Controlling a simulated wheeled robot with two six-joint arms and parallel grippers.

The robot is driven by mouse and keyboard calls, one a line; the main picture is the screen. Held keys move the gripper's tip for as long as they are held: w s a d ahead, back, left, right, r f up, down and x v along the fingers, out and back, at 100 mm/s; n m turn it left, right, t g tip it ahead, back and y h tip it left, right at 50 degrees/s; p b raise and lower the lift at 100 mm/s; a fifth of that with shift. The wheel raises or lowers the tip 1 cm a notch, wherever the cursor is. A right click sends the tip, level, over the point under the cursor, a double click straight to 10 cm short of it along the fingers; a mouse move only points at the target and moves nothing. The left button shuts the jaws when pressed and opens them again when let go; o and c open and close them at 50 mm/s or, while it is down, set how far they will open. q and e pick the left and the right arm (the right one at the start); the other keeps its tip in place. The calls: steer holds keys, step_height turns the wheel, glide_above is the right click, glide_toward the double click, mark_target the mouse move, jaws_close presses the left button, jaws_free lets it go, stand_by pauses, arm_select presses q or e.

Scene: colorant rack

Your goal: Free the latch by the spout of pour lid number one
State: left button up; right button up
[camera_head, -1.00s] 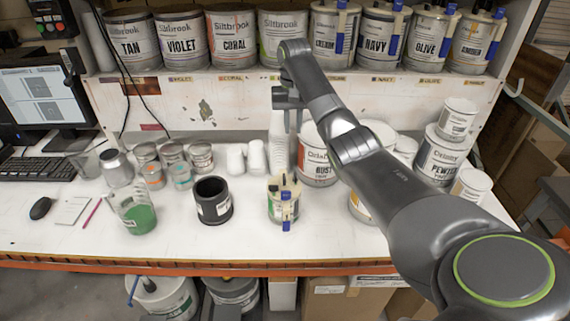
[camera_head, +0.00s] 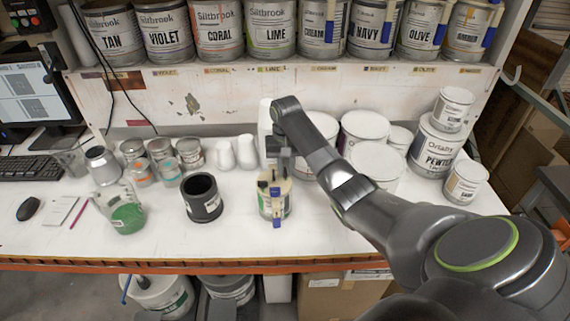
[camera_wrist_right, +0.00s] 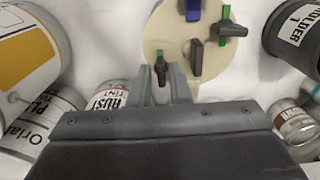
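A small can with a cream pour lid (camera_head: 266,186) stands on the bench near the front; a blue part (camera_head: 276,221) hangs at its front. In the right wrist view the round cream lid (camera_wrist_right: 175,38) shows a blue part (camera_wrist_right: 193,10) at the top edge, a dark handle-like piece (camera_wrist_right: 196,57) and two green-and-black latches. One latch (camera_wrist_right: 160,68) is at the near rim, the other (camera_wrist_right: 230,28) at the right. My right gripper (camera_wrist_right: 162,80) is open, fingertips at the near-rim latch; I cannot tell whether they touch it. My left gripper is out of view.
A black holder (camera_head: 202,197) stands left of the can, with a cup of green liquid (camera_head: 127,216) further left. White-lidded cans, including a Pewter can (camera_head: 433,148), crowd the right and back. A shelf of paint cans (camera_head: 270,30) runs above. The bench front is clear.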

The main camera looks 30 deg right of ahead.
steer(key=shift+a+f, duration=0.1)
steer(key=shift+f, duration=0.05)
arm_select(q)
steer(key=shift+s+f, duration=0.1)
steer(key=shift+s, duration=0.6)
arm_select(e)
steer(key=shift+c, duration=0.3)
steer(key=shift+s, duration=0.1)
jaws_close()
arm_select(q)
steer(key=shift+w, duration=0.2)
